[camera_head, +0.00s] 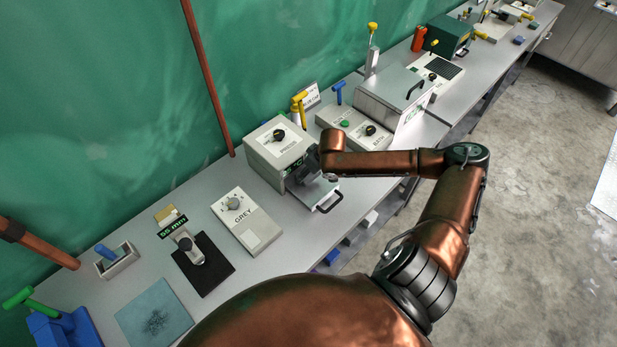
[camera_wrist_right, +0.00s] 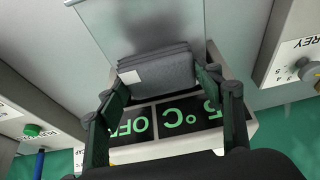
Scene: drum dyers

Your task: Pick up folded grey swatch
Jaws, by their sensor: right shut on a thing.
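The folded grey swatch (camera_wrist_right: 158,70) shows in the right wrist view as a dark grey stack of layers with a small white label at one corner. It lies between the fingertips of my right gripper (camera_wrist_right: 163,82), which is shut on it. In the head view my right gripper (camera_head: 308,172) is at the front of a pale box unit (camera_head: 268,150), above its pulled-out tray (camera_head: 318,193) with a black handle. The swatch cannot be made out in the head view. My left gripper is not in view.
A device marked GREY (camera_head: 247,222) stands left of the box unit, near a black pad (camera_head: 203,265). A BATH control box (camera_head: 355,128) and a lidded metal bath (camera_head: 395,95) stand to the right. The right wrist view shows the unit's green-lettered display (camera_wrist_right: 175,120) close to the fingers.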

